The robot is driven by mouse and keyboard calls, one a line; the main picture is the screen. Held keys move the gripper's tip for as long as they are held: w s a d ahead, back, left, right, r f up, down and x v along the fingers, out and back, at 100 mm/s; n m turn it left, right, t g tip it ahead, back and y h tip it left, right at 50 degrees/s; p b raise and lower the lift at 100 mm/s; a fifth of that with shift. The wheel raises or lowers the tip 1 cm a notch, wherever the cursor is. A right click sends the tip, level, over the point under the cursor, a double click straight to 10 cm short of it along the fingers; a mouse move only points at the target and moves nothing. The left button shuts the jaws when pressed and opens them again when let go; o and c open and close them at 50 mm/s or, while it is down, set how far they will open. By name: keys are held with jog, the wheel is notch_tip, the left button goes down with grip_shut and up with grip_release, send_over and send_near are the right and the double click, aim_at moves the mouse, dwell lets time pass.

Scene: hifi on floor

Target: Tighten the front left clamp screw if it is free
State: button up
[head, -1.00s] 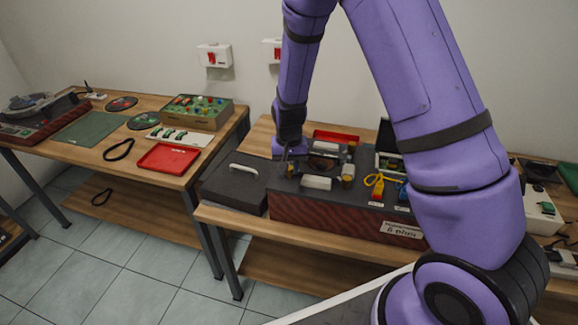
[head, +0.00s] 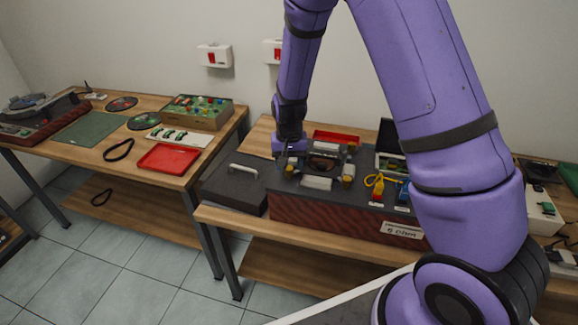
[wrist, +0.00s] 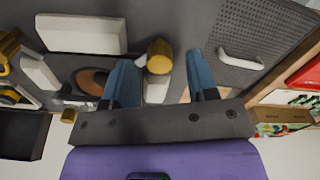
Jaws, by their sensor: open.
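The machine (head: 330,213) is a dark-topped box with a red-brown front on the right bench. A brass-coloured front left clamp screw (wrist: 159,57) shows in the wrist view beside a white block (wrist: 80,33); in the head view it is small and partly hidden by my gripper. My gripper (wrist: 160,68) is open, its two blue fingers on either side of the screw in the picture. I cannot tell whether they touch it or how far above it they are. In the head view my gripper (head: 290,156) is over the machine's left end. Whether the screw is loose does not show.
Another brass screw (head: 348,172) stands right of the white block. Yellow and red tools (head: 377,186) lie on the machine's right part. A dark case with a handle (head: 236,182) is close on the left. A red tray (head: 168,158) lies on the left bench.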

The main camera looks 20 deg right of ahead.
notch_tip(320, 180, up, 10)
jog(key=shift+f, duration=0.2)
dwell(0.5)
notch_tip(320, 180, up, 10)
jog(key=f+t, duration=0.1)
send_over(289, 168)
jog(key=s+d, duration=0.2)
jog(key=s, duration=0.2)
jog(key=s+d+r+n+t+y, duration=0.1)
jog(key=s+d+r+n, duration=0.1)
jog(key=s+r, duration=0.55)
jog(key=s+d+r+t, duration=0.1)
jog(key=s+r, duration=0.1)
jog(key=s, duration=0.4)
jog(key=s+d+r+n+t, duration=0.1)
jog(key=s+r, duration=0.2)
jog(key=s, duration=0.3)
jog(key=s+d+r+t+h, duration=0.1)
jog(key=s+r, duration=0.2)
jog(key=s, duration=0.2)
jog(key=shift+s+r+n, duration=0.15)
jog(key=shift+s+n, duration=0.25)
